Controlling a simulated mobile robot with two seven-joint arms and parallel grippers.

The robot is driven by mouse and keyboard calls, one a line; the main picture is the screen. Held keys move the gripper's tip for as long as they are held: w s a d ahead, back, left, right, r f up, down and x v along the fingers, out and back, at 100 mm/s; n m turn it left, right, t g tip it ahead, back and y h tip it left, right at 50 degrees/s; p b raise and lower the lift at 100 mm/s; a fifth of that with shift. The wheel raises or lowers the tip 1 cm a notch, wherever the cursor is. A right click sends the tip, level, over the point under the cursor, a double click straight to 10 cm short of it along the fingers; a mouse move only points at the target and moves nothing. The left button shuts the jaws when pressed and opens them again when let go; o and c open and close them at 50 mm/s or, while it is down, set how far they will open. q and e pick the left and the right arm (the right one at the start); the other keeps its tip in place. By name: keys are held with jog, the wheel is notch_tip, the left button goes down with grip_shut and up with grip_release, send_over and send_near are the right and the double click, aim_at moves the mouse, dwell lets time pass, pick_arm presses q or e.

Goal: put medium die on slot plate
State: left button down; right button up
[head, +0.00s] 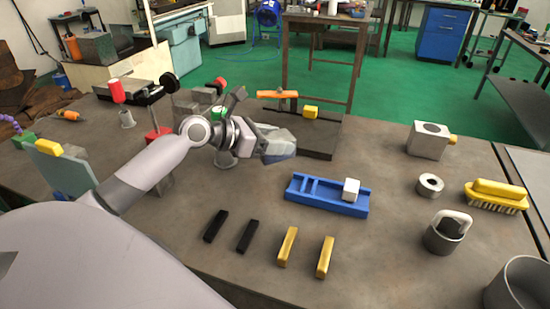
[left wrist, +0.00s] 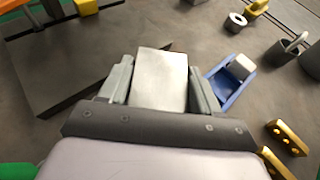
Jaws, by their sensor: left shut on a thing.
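My left gripper (head: 280,150) is above the table, up and left of the blue slot plate (head: 300,196). In the left wrist view it is shut on a pale grey block, the die (left wrist: 160,78), held between its two fingers. In the head view the die cannot be told clearly from the fingers. The slot plate lies flat and has several compartments; a small white cube (head: 351,188) sits at its right end. The plate (left wrist: 222,88) is partly hidden behind a finger in the left wrist view. My right gripper is not in view.
Two black bars (head: 247,236) and two yellow bars (head: 288,246) lie in front of the plate. A dark slab (head: 322,140) is behind the gripper. A grey block (head: 428,141), a ring (head: 430,185), a handled cylinder (head: 444,237) and a yellow brush (head: 495,192) stand right.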

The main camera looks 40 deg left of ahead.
aim_at(275, 157)
pick_arm(q)
jog(key=shift+f+b, duration=0.4)
jog(key=shift+f, duration=1.95)
jog(key=c, duration=0.5)
grip_release()
jog(key=shift+f, duration=0.25)
jog(key=shift+r, duration=0.1)
